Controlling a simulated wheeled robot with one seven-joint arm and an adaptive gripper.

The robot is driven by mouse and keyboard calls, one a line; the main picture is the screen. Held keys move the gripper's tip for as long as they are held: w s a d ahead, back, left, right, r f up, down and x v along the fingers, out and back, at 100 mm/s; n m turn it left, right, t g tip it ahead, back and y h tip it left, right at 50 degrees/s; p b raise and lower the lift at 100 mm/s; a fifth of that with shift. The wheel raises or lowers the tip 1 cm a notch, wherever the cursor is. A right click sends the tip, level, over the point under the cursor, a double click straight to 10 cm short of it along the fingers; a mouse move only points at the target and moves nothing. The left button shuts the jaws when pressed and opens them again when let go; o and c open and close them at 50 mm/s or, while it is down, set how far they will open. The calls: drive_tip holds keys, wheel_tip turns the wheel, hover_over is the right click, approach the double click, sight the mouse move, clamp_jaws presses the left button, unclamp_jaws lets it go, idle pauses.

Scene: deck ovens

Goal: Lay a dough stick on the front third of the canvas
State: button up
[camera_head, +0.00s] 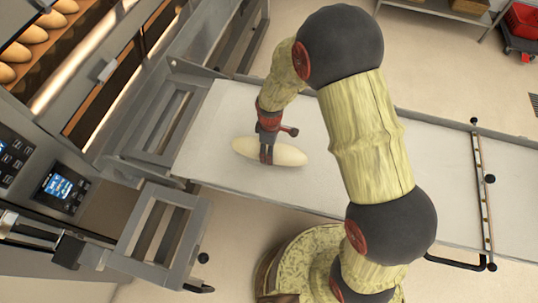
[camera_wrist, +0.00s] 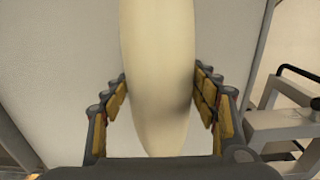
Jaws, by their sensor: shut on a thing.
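A pale dough stick (camera_head: 287,153) lies crosswise at the oven end of the white canvas (camera_head: 390,185) in the head view. My gripper (camera_head: 266,157) reaches down from above and is shut on the dough stick, left of its middle. In the wrist view the dough stick (camera_wrist: 158,70) runs lengthwise between the two padded fingers of my gripper (camera_wrist: 160,108). I cannot tell whether the dough rests on the canvas or hangs just above it. My arm hides part of the canvas.
The deck oven (camera_head: 75,100) stands at the left, with loaves (camera_head: 30,38) inside and a lit control panel (camera_head: 62,188). Grey metal frames (camera_head: 160,235) flank the canvas. A cross bar (camera_head: 482,190) spans its right end. The visible canvas around the dough is bare.

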drive_tip(key=f+b, duration=0.1)
drive_tip(key=f, duration=0.2)
drive_tip(key=shift+a+f+b, duration=0.2)
drive_tip(key=shift+f+b, duration=0.15)
drive_tip(key=shift+s+r, duration=0.1)
drive_tip(key=o, duration=1.5)
drive_tip(key=shift+o, duration=0.3)
